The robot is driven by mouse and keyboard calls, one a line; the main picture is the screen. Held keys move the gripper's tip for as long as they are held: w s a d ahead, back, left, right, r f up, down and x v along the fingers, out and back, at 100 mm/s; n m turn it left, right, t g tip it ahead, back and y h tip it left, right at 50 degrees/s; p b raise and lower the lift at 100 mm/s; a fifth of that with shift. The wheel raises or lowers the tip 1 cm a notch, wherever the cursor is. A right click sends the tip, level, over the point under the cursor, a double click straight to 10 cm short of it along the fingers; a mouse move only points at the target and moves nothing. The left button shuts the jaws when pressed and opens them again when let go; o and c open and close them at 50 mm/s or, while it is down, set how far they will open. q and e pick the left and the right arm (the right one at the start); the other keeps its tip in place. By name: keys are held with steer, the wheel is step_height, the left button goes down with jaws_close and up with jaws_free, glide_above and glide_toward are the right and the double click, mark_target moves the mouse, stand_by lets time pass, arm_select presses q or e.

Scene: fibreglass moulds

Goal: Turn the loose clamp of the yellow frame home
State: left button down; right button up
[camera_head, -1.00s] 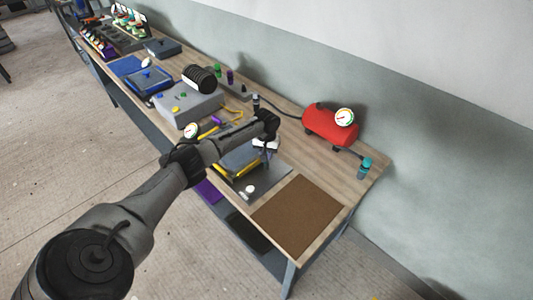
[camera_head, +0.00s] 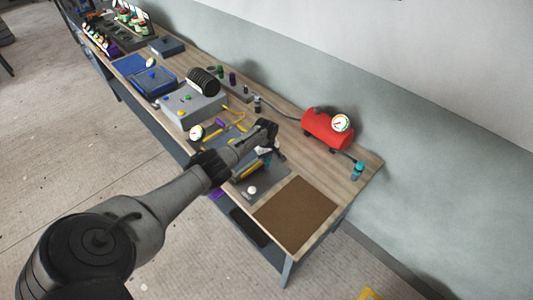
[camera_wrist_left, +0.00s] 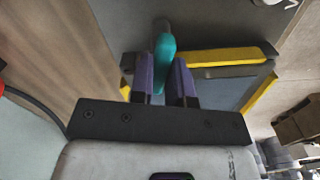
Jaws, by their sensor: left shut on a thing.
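The yellow frame (camera_head: 251,168) lies on a grey plate at the near part of the bench. In the left wrist view its yellow bar (camera_wrist_left: 222,56) runs right of the fingers, with another yellow bar lower right. My left gripper (camera_head: 268,160) is over the frame, its fingers partly hidden by the hand. In the left wrist view its purple fingers (camera_wrist_left: 165,80) are shut on a rounded teal handle (camera_wrist_left: 164,62), which seems to be the loose clamp's. My right gripper is not in view.
A brown mat (camera_head: 296,213) lies right of the frame. A red tank (camera_head: 322,130) with a gauge and a teal-topped bottle (camera_head: 358,171) stand toward the wall. A grey box (camera_head: 190,104) with coloured knobs stands left of the frame. A white knob (camera_head: 252,190) is near the plate's front.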

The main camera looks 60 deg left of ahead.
arm_select(q)
steer(key=shift+r+n+p, duration=0.1)
steer(key=shift+n+p, duration=0.4)
steer(key=shift+n, duration=0.5)
steer(key=c, duration=1.1)
jaws_free()
step_height(320, 180, up, 6)
steer(key=p, duration=0.3)
steer(key=shift+a+p, duration=0.1)
steer(key=shift+p, duration=0.25)
step_height(320, 180, up, 8)
steer(key=shift+f+p, duration=0.15)
steer(key=shift+p, duration=0.35)
